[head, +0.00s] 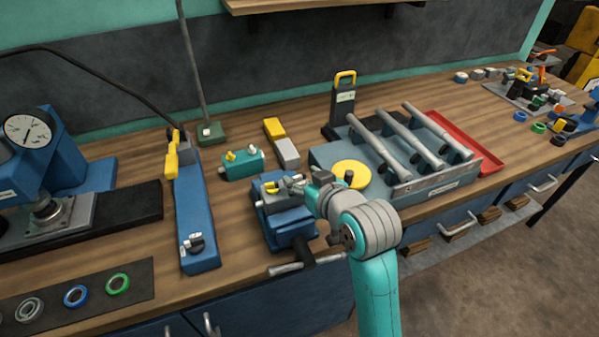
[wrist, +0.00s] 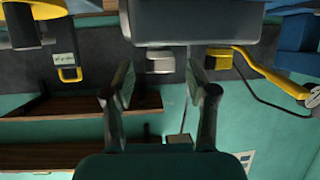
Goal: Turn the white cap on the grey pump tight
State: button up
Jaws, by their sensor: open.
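A blue vise (head: 287,226) stands at the bench's front edge with a small grey body (head: 284,184), which looks like the pump, and a yellow part (head: 270,188) at its top. My gripper (head: 312,186) is low beside the vise top, at its right. In the wrist view, which is upside down, my gripper (wrist: 161,86) is open with its fingers apart. A short pale grey piece (wrist: 160,61), perhaps the white cap, shows between and beyond the fingertips. I cannot tell whether they touch it. My arm hides part of the vise's right side in the head view.
A grey rack (head: 435,182) with several metal tubes and a yellow disc (head: 351,174) stand close on the right. A teal block (head: 242,164) lies behind the vise. A long blue fixture (head: 196,215) with a yellow handle is on the left. Bare bench lies between fixture and vise.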

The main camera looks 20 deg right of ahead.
grip_shut()
jog(key=shift+a, duration=0.1)
jog(key=shift+a+m+h, duration=0.1)
jog(key=shift+m+h, duration=0.4)
jog(key=shift+h, duration=0.1)
jog(key=shift+a+m+h, duration=0.1)
jog(key=shift+m+h, duration=1)
jog(key=shift+h, duration=0.2)
grip_release()
